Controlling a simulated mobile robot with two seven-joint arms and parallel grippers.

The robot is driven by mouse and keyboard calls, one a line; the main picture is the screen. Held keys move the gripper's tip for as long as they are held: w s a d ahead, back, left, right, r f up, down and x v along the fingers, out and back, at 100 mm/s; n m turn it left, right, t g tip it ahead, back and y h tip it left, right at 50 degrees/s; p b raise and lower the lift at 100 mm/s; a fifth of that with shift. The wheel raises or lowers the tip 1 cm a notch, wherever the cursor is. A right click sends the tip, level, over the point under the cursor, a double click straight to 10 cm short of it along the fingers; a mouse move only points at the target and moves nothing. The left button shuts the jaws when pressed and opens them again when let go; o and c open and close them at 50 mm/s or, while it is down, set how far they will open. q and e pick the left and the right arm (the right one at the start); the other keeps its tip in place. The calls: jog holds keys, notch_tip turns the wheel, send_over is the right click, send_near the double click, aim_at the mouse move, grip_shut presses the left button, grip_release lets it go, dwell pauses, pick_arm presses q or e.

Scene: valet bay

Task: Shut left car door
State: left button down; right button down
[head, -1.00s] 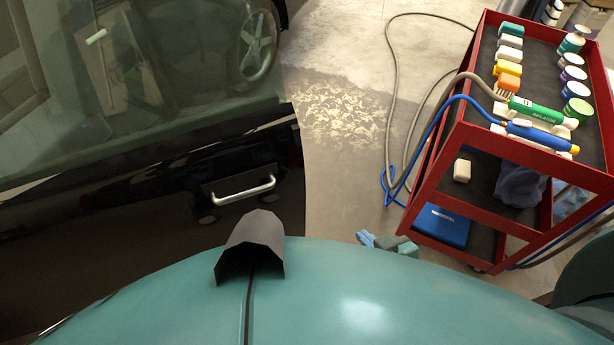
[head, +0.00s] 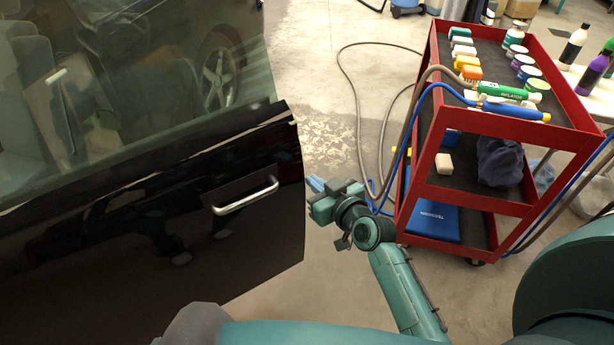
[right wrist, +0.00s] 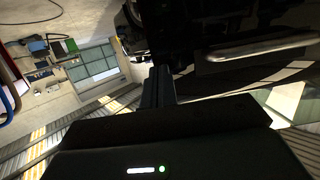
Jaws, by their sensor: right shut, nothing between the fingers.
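The black car door (head: 130,230) fills the left of the head view, with a window on top and a silver pull handle (head: 245,196) near its right edge. That edge stands out over bare floor. My right gripper (head: 316,185) is shut and empty, close beside the door's right edge; I cannot tell whether it touches. In the right wrist view, the shut fingers of my right gripper (right wrist: 158,86) point at dark bodywork, with a silver handle (right wrist: 262,46) to their right. My left gripper is not in view.
A red cart (head: 420,170) with bottles, brushes and an inflator stands right of my right arm. A blue hose (head: 408,125) and a grey hose (head: 340,70) hang from it and loop on the floor. Bare floor (head: 310,50) lies between door and cart.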

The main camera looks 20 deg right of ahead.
aim_at(298, 169)
jog(key=shift+x, duration=2.05)
